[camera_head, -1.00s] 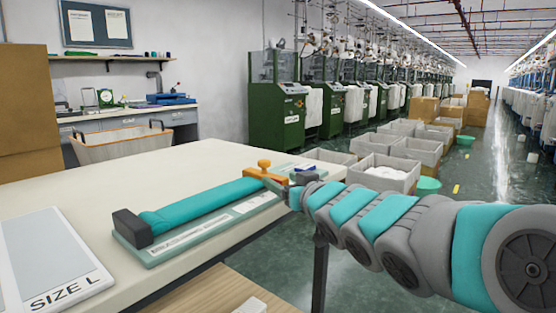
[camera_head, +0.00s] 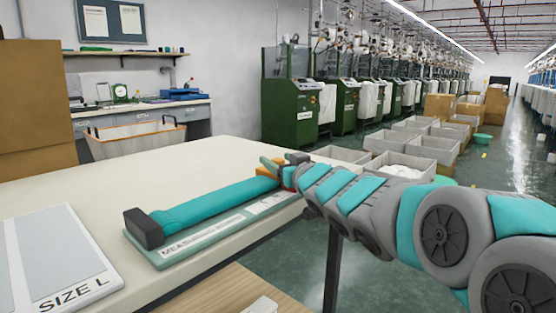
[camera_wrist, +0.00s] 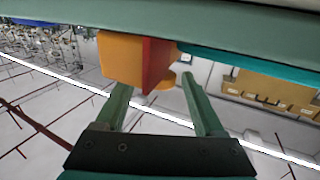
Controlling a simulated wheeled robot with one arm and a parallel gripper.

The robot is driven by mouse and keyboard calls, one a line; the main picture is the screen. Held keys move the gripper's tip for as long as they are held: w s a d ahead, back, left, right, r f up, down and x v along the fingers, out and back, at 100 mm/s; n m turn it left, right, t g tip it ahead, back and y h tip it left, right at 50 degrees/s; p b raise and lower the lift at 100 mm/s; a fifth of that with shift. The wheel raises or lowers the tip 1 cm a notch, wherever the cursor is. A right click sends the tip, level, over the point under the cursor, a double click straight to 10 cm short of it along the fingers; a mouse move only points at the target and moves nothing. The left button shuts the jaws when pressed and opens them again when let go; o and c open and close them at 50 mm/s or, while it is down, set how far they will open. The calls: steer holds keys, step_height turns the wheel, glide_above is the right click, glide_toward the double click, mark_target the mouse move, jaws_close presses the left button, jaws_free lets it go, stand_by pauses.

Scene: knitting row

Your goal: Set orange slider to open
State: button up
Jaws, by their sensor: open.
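The orange slider (camera_head: 267,170) sits at the far end of the measuring board (camera_head: 160,257), mostly hidden behind my gripper in the head view. In the wrist view it is an orange block (camera_wrist: 120,58) with a red upright part (camera_wrist: 158,65) beside it. A teal strip (camera_head: 220,204) lies along the board from a dark end block (camera_head: 143,229) to the slider. My gripper (camera_wrist: 155,84) is open, its two green fingers apart. The fingertips are close to the slider's orange and red parts; I cannot tell whether they touch.
The board lies on a cream table (camera_head: 110,187) near its right edge. A SIZE L panel (camera_head: 50,255) lies at the front left. A basket (camera_head: 135,138) stands behind the table. Grey bins (camera_head: 400,170) and green machines (camera_head: 290,110) stand beyond. The table's middle is clear.

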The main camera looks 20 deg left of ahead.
steer(key=shift+w+a, duration=0.15)
steer(key=shift+a, duration=0.05)
jaws_close()
stand_by(0.6)
stand_by(0.8)
